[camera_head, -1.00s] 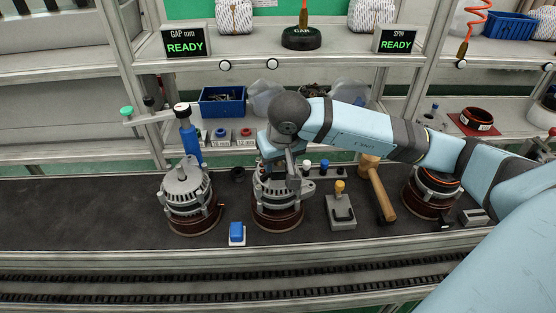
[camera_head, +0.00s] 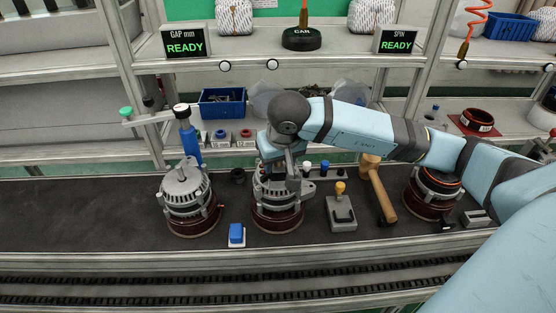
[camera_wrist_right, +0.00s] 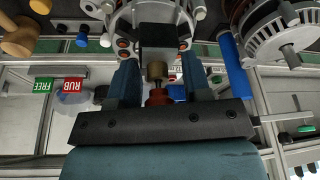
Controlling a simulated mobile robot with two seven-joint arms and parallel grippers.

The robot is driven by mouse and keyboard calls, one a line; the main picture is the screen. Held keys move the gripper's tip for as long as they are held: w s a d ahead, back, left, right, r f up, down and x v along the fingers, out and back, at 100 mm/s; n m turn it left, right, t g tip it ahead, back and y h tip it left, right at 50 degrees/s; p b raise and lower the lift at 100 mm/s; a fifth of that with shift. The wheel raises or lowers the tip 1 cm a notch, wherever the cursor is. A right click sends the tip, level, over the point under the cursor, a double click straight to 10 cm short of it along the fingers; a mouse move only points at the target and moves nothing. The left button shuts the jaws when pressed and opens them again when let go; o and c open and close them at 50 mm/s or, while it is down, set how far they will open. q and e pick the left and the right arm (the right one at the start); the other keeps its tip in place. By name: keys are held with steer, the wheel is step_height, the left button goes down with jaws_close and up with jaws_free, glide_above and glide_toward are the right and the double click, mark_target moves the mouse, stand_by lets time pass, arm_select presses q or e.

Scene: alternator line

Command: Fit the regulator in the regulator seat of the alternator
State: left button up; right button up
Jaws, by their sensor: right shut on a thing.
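The middle alternator (camera_head: 278,214) stands upright on the dark belt, with copper-brown windings low on its body. My right gripper (camera_head: 279,172) points down at its top and partly hides it. In the right wrist view, the two blue fingers (camera_wrist_right: 160,68) are shut on a dark block, apparently the regulator (camera_wrist_right: 158,36), held in front of the alternator's round face (camera_wrist_right: 178,14). My left gripper is not in view.
Another alternator (camera_head: 187,194) stands to the left, beside a blue post (camera_head: 191,143). To the right are a grey block with a yellow knob (camera_head: 341,212), a mallet (camera_head: 378,190) and a wound stator (camera_head: 432,190). The belt's far left is clear.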

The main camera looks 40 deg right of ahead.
arm_select(q)
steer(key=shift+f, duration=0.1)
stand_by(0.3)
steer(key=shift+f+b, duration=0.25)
steer(key=shift+b, duration=0.1)
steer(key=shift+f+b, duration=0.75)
arm_select(e)
steer(key=shift+f, duration=0.75)
arm_select(q)
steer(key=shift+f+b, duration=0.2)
steer(key=shift+b, duration=0.3)
arm_select(e)
steer(key=shift+f, duration=0.55)
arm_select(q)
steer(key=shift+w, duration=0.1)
arm_select(e)
steer(key=o, duration=1.4)
steer(key=shift+r, duration=0.1)
steer(key=shift+c, duration=0.2)
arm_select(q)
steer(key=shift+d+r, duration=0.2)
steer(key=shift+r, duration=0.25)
arm_select(e)
steer(key=d+v, duration=0.1)
steer(key=v, duration=1.2)
steer(key=shift+a+r, duration=0.4)
steer(key=shift+a, duration=0.1)
